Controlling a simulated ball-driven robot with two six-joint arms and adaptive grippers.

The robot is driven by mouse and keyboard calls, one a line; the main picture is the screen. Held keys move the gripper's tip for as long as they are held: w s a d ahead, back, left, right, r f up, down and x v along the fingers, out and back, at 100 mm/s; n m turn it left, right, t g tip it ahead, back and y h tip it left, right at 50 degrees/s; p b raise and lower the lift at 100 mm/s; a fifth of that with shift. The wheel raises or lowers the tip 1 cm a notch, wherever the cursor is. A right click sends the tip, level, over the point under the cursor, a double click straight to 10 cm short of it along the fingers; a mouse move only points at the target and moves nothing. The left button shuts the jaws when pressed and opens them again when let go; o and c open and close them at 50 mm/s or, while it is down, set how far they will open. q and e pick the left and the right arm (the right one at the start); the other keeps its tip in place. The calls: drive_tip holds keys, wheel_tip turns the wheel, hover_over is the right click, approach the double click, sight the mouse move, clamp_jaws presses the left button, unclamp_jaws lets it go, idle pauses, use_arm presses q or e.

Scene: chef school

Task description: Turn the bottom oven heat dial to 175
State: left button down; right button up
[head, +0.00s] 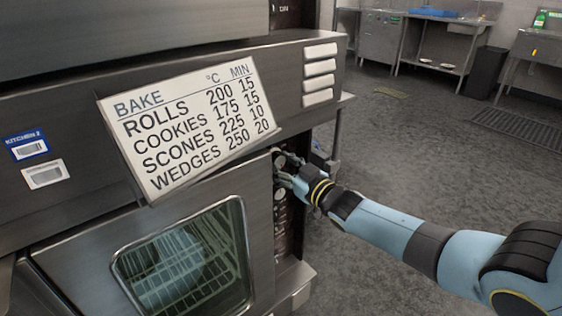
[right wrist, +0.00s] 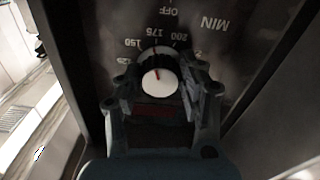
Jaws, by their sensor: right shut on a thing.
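The oven heat dial (right wrist: 158,82) is a white-faced knob with a red pointer mark in the right wrist view. Its scale shows 125, 150, 175 (right wrist: 160,33) and 200 around its far side. The red mark points up the picture, roughly toward 175; the exact reading is hard to tell. My right gripper (right wrist: 160,98) is shut on the dial, one finger on each side of it. In the head view my right gripper (head: 288,177) is at the control strip right of the lower oven door and partly hides the dials. My left gripper is out of view.
A bake card (head: 190,130) on the oven front lists cookies at 175. The lower oven door (head: 262,225) has a window showing racks. A MIN label (right wrist: 215,22) lies near the dial. Open floor (head: 430,180) is at the right; steel tables stand behind.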

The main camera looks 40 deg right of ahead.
drive_tip(key=shift+f+m, duration=0.1)
drive_tip(key=shift+m, duration=0.5)
drive_tip(key=o, duration=1.2)
drive_tip(key=shift+s, duration=0.1)
drive_tip(key=s, duration=0.8)
drive_tip(key=s+d, duration=0.1)
drive_tip(key=s, duration=0.2)
drive_tip(key=shift+s, duration=0.4)
